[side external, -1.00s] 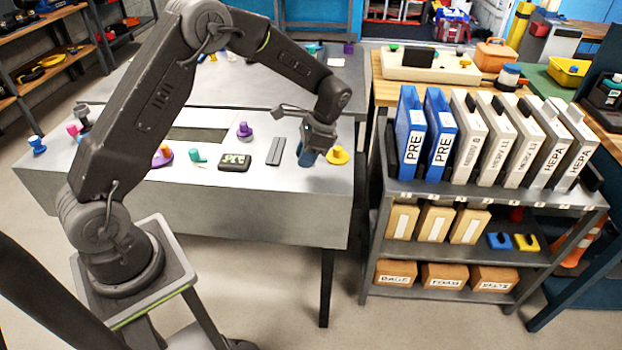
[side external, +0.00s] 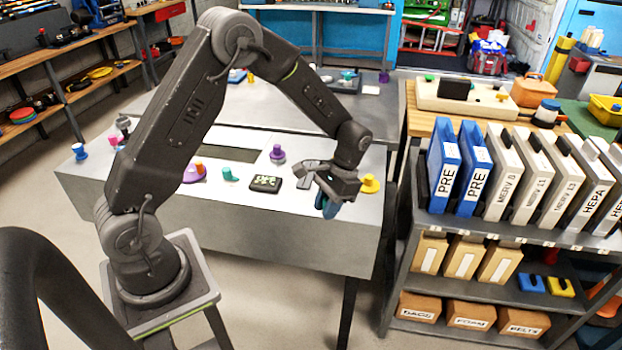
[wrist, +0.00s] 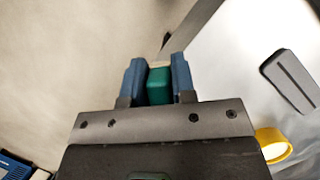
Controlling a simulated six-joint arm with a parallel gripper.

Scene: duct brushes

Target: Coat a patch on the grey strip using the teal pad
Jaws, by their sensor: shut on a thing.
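My gripper (side external: 328,203) has blue fingers and is near the front edge of the grey table in the side external view. In the wrist view my gripper (wrist: 159,70) is shut on the teal pad (wrist: 159,86), whose pale tip shows at the far end between the fingers. The pad cannot be made out in the side view. The grey strip (wrist: 290,82) lies on the table to the right of the fingers in the wrist view, apart from the pad. In the side view the strip is behind the gripper and partly hidden. I cannot tell any coating on it.
A yellow knob-like piece (side external: 370,184) stands right of my gripper. A black case (side external: 265,183), a teal piece (side external: 229,174) and a purple piece (side external: 277,154) stand to the left. A shelf of filter boxes (side external: 503,172) is at the right.

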